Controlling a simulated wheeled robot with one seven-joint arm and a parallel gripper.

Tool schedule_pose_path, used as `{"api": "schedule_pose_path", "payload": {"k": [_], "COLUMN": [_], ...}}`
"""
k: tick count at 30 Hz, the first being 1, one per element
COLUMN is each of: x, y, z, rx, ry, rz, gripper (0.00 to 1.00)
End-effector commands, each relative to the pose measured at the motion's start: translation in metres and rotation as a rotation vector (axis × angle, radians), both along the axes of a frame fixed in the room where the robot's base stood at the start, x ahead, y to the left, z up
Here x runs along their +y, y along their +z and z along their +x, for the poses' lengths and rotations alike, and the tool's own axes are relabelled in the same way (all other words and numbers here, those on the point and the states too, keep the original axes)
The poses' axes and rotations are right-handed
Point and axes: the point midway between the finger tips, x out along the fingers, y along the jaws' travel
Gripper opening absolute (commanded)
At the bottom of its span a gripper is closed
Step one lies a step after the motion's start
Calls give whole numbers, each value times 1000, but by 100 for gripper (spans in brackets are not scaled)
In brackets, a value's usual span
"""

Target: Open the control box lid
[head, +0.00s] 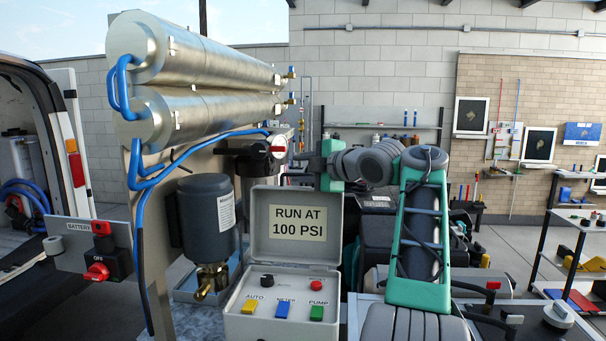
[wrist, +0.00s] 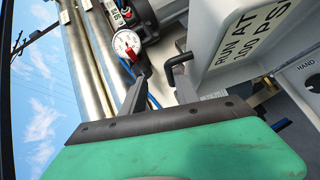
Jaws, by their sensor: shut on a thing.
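The grey control box (head: 275,318) stands in the lower middle of the head view, with its lid (head: 330,215) upright. The lid's inside faces me and bears a "RUN AT 100 PSI" label. The panel with its knob, red button and yellow, blue and green switches is uncovered. My gripper (head: 303,157) is at the lid's upper right, partly behind it.
Two metal membrane tubes (head: 200,65) with blue hoses lie along the upper left. A gauge (wrist: 127,44) is close beyond my fingers. A dark cylindrical tank (head: 208,215) stands left of the lid, and a battery switch (head: 105,255) is further left.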

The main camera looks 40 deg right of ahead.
Motion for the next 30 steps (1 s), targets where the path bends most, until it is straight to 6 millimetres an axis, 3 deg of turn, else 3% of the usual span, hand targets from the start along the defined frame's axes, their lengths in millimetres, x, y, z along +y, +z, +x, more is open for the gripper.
{"api": "schedule_pose_path", "payload": {"k": [4, 26, 30], "x": [2, 1, -1], "y": [4, -5, -3], "z": [0, 1, -11], "rx": [-7, 4, 3], "ry": [4, 6, 5], "rz": [-2, 7, 6], "gripper": [31, 31, 31]}}
